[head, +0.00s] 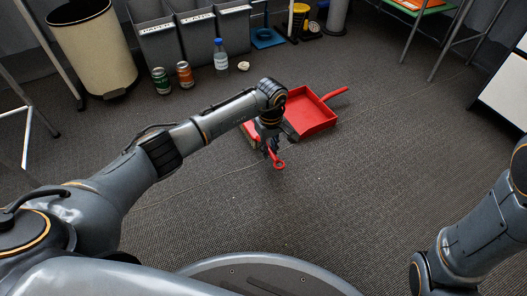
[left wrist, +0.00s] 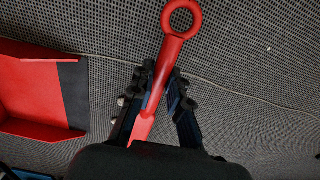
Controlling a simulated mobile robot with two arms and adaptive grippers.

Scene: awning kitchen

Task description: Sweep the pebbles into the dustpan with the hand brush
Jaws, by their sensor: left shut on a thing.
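The red hand brush (head: 279,163) is in my left gripper (head: 271,143), low over the carpet near the middle of the head view. In the left wrist view, the fingers (left wrist: 163,78) close around its red handle (left wrist: 176,50), whose ring end points away. The brush head is mostly hidden behind the gripper and arm. The red dustpan (head: 316,118) lies on the floor just right of and beyond the gripper, its handle pointing back right. It also shows at the left wrist view's left edge (left wrist: 30,90). Tiny pale specks on the carpet may be pebbles; they are too small to tell.
Grey bins (head: 157,45), a cream bin (head: 93,50), a green can (head: 161,80), an orange can (head: 184,74) and a bottle (head: 220,54) stand at the back left. A thin cord (left wrist: 230,80) crosses the carpet. Open floor lies to the right. My right arm's gripper is out of view.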

